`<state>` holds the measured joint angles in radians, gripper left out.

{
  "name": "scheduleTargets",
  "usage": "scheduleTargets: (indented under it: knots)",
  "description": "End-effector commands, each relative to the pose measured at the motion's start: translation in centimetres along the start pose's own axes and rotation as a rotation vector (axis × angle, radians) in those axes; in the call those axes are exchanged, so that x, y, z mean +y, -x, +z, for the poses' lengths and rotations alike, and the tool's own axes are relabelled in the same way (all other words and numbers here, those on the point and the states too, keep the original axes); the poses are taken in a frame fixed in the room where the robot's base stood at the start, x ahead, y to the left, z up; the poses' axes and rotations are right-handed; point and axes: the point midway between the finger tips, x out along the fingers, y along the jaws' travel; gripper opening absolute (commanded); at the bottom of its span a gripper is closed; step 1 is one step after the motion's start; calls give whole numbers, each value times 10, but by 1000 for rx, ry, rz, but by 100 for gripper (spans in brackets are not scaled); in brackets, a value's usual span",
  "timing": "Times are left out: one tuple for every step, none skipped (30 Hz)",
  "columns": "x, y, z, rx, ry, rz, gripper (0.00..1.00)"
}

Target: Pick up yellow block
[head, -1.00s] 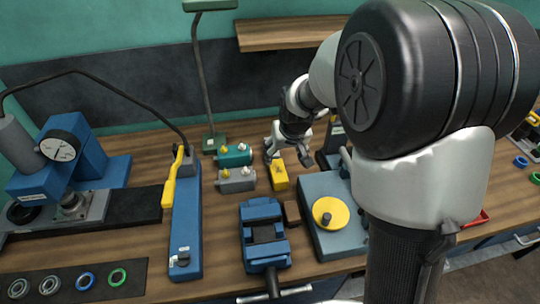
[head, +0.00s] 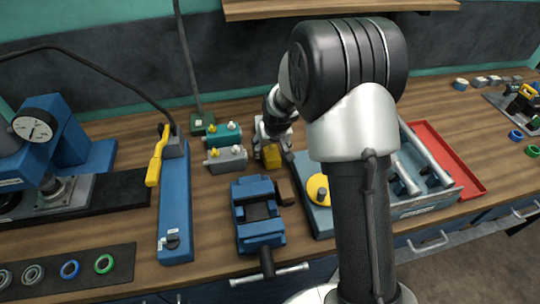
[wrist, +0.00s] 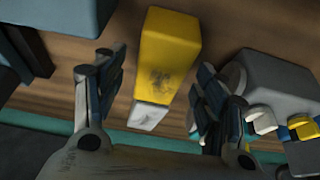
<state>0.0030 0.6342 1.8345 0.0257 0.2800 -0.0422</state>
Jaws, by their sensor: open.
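The yellow block (head: 271,157) stands on the wooden bench, beside the grey valve block, and my gripper (head: 270,138) is right over it, hiding its far part. In the wrist view the yellow block (wrist: 168,50) lies between the two spread fingers of my gripper (wrist: 160,66), with dark smudges on its face and a pale piece at its lower end. Gaps show on both sides of the block. My gripper is open and holds nothing. I cannot tell how far down the fingertips reach along the block.
The grey valve block (head: 226,159) and teal valve block (head: 223,134) stand close on the left. A blue vise (head: 257,214) and small brown block (head: 285,192) are in front. A blue-grey unit with a yellow disc (head: 317,188) and red tray (head: 474,183) are right.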

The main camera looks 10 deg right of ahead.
Motion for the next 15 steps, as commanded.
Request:
scheduleTargets:
  knots:
    - [0, -11, 1, -1, 0, 0, 65]
    - [0, -15, 1, -1, 0, 0, 65]
    - [0, -18, 1, -1, 0, 0, 65]
    - [0, -19, 1, -1, 0, 0, 65]
    - [0, -19, 0, 0, 0, 0, 65]
    - [0, -19, 0, 0, 0, 0, 65]
    - [0, -18, 0, 1, 0, 0, 65]
    - [0, -18, 0, 0, 0, 0, 65]
    - [0, -18, 0, 0, 0, 0, 65]
    - [0, -18, 0, 0, 0, 0, 65]
    - [0, -18, 0, 0, 0, 0, 65]
    - [0, -18, 0, 0, 0, 0, 65]
    - [0, -18, 0, 0, 0, 0, 65]
    - [0, -18, 0, 0, 0, 0, 65]
    - [0, -18, 0, 0, 0, 0, 65]
